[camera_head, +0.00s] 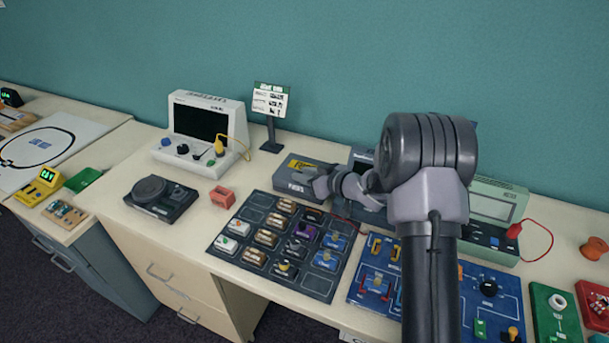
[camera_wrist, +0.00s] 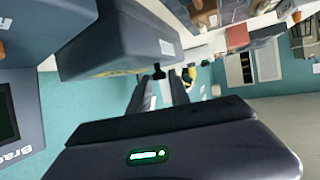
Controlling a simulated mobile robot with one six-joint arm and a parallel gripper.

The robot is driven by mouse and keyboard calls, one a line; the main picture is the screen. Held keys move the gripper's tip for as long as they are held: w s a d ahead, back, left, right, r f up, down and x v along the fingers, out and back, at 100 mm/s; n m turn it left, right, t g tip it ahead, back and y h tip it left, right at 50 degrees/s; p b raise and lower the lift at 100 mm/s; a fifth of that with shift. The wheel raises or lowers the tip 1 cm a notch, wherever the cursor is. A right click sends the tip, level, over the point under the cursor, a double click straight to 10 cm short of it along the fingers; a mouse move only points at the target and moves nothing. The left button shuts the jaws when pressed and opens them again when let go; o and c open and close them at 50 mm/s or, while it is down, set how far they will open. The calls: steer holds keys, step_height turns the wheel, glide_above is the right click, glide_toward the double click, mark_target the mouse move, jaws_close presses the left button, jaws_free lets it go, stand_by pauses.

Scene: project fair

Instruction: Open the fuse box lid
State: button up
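The fuse box (camera_head: 291,187) is a dark grey box with a yellow label on top and white lettering on its front. It stands at the back of the table, and its lid (camera_head: 318,166) looks shut. My gripper (camera_head: 322,184) is at the box's right side and hides part of it. In the wrist view, which is turned over, the fuse box (camera_wrist: 115,38) fills the upper left. My gripper's two fingers (camera_wrist: 160,95) stand apart beside it with nothing held between them. I cannot tell whether a finger touches the lid.
A dark component tray (camera_head: 238,262) lies in front of the box. A white console (camera_head: 207,130) and a sign stand (camera_head: 271,135) are to the left. A grey-green instrument (camera_head: 492,225) stands to the right. My arm hides what lies behind it.

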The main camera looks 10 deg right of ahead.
jaws_close()
stand_by(1.1)
